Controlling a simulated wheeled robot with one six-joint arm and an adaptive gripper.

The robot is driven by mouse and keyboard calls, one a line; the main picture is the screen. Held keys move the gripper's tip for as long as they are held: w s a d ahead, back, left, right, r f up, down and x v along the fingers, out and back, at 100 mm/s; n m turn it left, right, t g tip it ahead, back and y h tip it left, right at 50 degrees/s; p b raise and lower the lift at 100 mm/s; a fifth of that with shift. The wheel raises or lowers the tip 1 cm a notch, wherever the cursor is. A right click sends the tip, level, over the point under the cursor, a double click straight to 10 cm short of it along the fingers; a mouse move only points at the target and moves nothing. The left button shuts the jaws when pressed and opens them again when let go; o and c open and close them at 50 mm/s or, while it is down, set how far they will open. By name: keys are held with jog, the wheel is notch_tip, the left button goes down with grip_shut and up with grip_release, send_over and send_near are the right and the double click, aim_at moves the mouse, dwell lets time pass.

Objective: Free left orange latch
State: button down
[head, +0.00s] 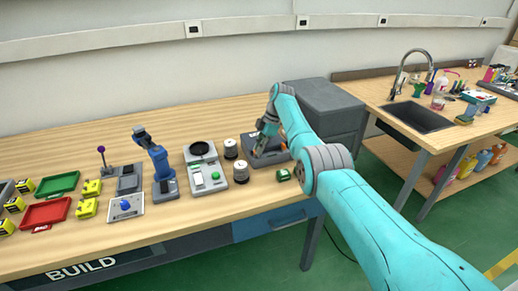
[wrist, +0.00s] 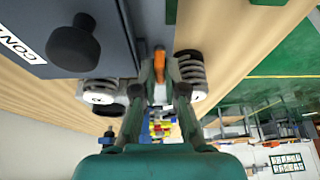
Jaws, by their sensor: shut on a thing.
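My gripper (head: 262,145) is at the grey device (head: 270,158) on the workbench, just left of the dark grey box. In the wrist view, my gripper (wrist: 161,78) has its two fingers closed around an upright orange latch (wrist: 159,60). The latch shows between the fingertips, and its lower part is hidden by them. A small orange part (head: 283,134) also shows beside my arm in the head view; I cannot tell if it is the same latch or another one. My arm hides part of the device.
A black knob (wrist: 74,45) sticks out close to my gripper. The dark grey box (head: 325,105) stands behind my arm, and a small green item (head: 283,175) lies at the bench's front.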

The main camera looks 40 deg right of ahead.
jog(key=c, duration=1.2)
grip_release()
jog(key=shift+c, duration=0.2)
jog(key=v, duration=0.7)
jog(key=shift+d+r, duration=0.2)
jog(key=shift+r, duration=0.2)
jog(key=shift+s, duration=0.15)
